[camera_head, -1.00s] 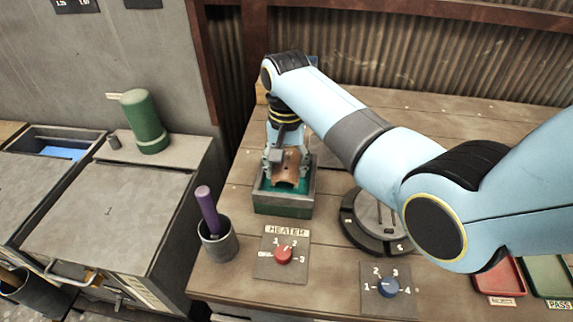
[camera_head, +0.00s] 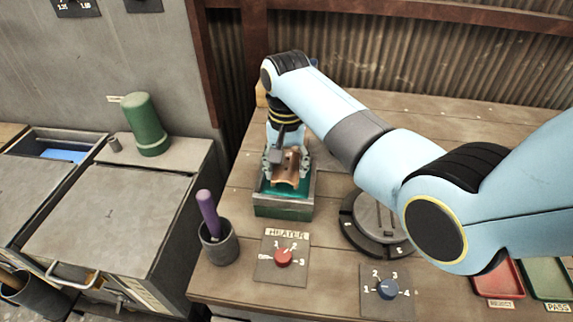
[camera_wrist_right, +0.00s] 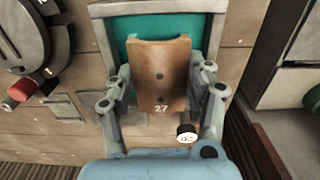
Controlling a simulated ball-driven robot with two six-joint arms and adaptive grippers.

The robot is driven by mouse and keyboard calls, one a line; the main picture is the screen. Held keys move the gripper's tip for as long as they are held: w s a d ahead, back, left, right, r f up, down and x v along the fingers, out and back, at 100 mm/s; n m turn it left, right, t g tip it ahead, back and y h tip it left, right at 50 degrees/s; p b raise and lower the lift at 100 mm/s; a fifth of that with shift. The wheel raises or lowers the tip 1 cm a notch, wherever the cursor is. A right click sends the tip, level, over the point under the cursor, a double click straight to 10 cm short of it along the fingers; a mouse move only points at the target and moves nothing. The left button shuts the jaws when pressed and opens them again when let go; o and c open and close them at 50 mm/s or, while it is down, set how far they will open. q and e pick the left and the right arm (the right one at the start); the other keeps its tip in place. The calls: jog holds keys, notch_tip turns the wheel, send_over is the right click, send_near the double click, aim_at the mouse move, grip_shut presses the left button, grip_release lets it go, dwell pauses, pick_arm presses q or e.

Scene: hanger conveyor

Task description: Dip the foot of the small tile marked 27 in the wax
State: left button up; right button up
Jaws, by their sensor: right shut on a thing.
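In the right wrist view the tile (camera_wrist_right: 161,75) shows the mark 27 on the end nearer my wrist. My right gripper (camera_wrist_right: 161,92) is shut on the tile's sides. The tile's far end is over the green wax (camera_head: 270,188) in the rectangular tank (camera_head: 283,207). The wax also shows in the right wrist view (camera_wrist_right: 205,28). I cannot tell whether the tile's lower edge touches the wax. My left gripper is not in view.
A heater panel with a red knob (camera_head: 283,257) and a panel with a blue knob (camera_head: 387,289) lie in front. A cup with a purple-handled tool (camera_head: 217,245) stands left of them. A round dark turntable (camera_head: 375,225) is right of the tank. Red and green trays lie far right.

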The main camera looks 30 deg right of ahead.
jog(key=shift+r, duration=0.1)
jog(key=shift+r, duration=2.4)
jog(key=shift+s+f, duration=0.1)
